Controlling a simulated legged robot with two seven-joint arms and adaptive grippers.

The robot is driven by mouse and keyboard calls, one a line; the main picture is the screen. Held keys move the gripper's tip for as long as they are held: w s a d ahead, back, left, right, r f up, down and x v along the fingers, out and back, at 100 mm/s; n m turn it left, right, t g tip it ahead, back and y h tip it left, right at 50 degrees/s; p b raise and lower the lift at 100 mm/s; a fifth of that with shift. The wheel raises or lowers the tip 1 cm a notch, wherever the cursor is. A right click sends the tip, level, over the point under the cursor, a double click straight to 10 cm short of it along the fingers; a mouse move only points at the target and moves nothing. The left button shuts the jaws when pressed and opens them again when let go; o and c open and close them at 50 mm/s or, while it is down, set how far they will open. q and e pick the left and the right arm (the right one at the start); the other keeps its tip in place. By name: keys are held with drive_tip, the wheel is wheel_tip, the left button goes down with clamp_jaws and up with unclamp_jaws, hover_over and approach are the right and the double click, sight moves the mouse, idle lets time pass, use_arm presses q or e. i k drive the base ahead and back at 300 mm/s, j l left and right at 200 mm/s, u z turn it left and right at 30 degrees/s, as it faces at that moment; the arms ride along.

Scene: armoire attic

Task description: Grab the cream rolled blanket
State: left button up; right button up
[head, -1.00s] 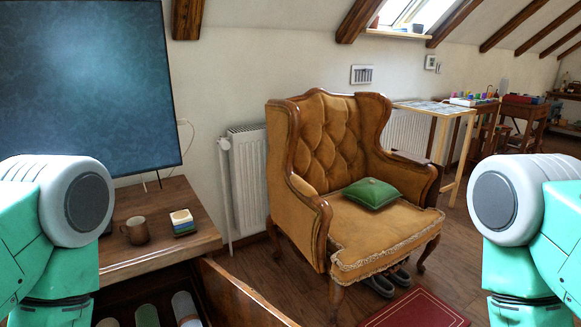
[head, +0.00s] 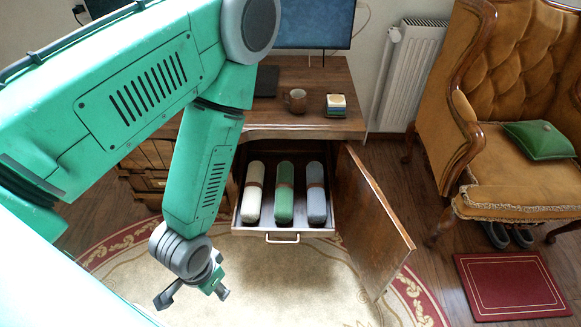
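The cream rolled blanket (head: 253,192) lies lengthwise at the left of a pulled-out drawer (head: 325,231) under the desk, with a brown band around its middle. A green rolled blanket (head: 284,205) lies beside it in the middle, and a grey one (head: 316,205) on the right. My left gripper (head: 193,295) hangs in front and to the left of the drawer, apart from the blankets. Its fingers are spread and nothing shows between them. My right gripper is not in view.
A cabinet door (head: 372,220) stands open to the right of the drawer. The desk top (head: 300,120) overhangs it, with a mug (head: 296,100) and a stack of coasters (head: 337,104). A round rug (head: 300,295) covers the floor in front. An armchair (head: 500,90) stands at the right.

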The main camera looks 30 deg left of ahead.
sight(253, 188)
drive_tip(key=u, duration=0.9)
drive_tip(key=k+j, duration=0.05)
